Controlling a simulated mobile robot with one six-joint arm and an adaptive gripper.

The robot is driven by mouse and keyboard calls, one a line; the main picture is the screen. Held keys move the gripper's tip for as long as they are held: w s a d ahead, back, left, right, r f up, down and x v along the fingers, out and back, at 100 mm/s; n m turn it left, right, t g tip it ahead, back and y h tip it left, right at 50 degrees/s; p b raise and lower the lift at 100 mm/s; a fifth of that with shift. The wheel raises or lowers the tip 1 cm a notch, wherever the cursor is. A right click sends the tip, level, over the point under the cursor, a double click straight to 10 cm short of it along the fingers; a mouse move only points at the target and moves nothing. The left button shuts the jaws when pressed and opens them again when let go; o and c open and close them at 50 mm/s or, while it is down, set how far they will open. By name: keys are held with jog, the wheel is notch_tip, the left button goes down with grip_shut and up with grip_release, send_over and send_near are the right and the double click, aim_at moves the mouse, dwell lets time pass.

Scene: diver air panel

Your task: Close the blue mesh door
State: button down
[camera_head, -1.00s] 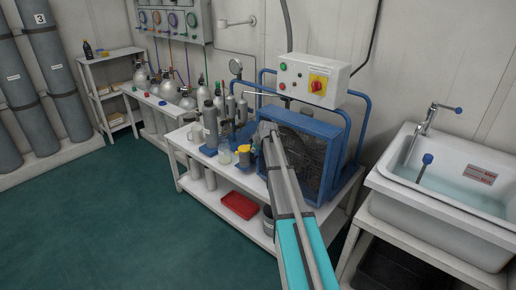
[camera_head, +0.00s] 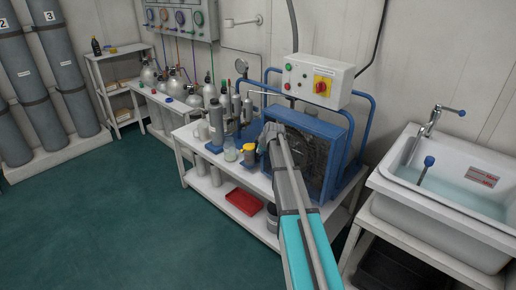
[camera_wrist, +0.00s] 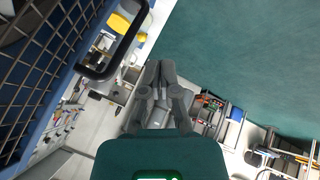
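The blue mesh door (camera_head: 324,143) has a blue frame around dark mesh at the front of the compressor on the bench. In the wrist view its mesh and blue frame (camera_wrist: 77,62) fill the upper left, with a black bar handle (camera_wrist: 128,40) near its edge. My gripper (camera_head: 270,132) is at the left edge of the door in the head view, partly hidden by my arm. In the wrist view my gripper's fingers (camera_wrist: 158,68) are together, with nothing seen between them, beside the handle and apart from it in the picture. The door's exact angle is hard to tell.
A control box (camera_head: 318,79) with a red knob stands above the compressor. Pumps and jars, including a yellow-lidded jar (camera_head: 249,154), crowd the bench left of my gripper. A red tray (camera_head: 246,202) lies on the lower shelf. A sink (camera_head: 440,195) is at the right. Green floor is clear at left.

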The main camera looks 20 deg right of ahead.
jog(key=p+v, duration=0.5)
jog(key=v, duration=0.2)
dwell(0.7)
jog(key=s+a+r+m+g+p, duration=0.2)
jog(key=s+a+m+p, duration=0.1)
jog(key=s+a, duration=0.4)
jog(key=s+a+r+m+g+p, duration=0.3)
jog(key=s+a, duration=0.4)
jog(key=s, duration=0.6)
jog(key=s+a+r+m+g+h+p, duration=0.1)
jog(key=s+a+r+m+g+p, duration=0.1)
jog(key=s+a+m+p, duration=0.2)
jog(key=s+a+p, duration=0.1)
jog(key=s+a, duration=0.2)
jog(key=s, duration=0.4)
jog(key=shift+a+r, duration=0.35)
jog(key=shift+r, duration=0.05)
